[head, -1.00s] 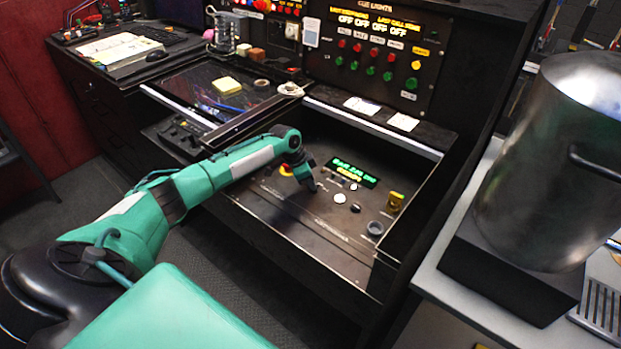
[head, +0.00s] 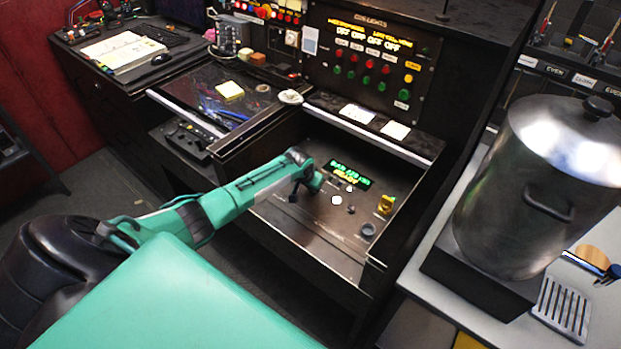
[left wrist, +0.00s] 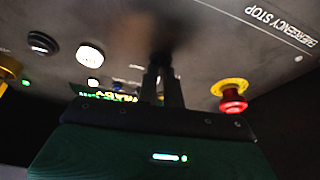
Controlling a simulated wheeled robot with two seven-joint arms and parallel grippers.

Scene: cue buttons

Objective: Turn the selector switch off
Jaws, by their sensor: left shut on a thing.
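My left gripper (head: 294,196) reaches down to the black button panel (head: 310,235) from the left. In the left wrist view its two dark fingers (left wrist: 162,75) are close together with their tips at the panel, between the white buttons and the red emergency stop (left wrist: 233,101). They are shut on a small dark thing, apparently the selector switch, which the fingers and a dark shadow mostly hide. Its turned position cannot be read. The green and yellow display (head: 350,175) is lit on the panel, its wording too blurred to read surely. My right gripper is out of view.
A white button (head: 336,200), a dark round knob (head: 368,230) and a yellow fitting (head: 386,204) stand on the panel, right of the gripper. Raised desk edges surround it. A steel pot (head: 540,185) stands on the counter at right.

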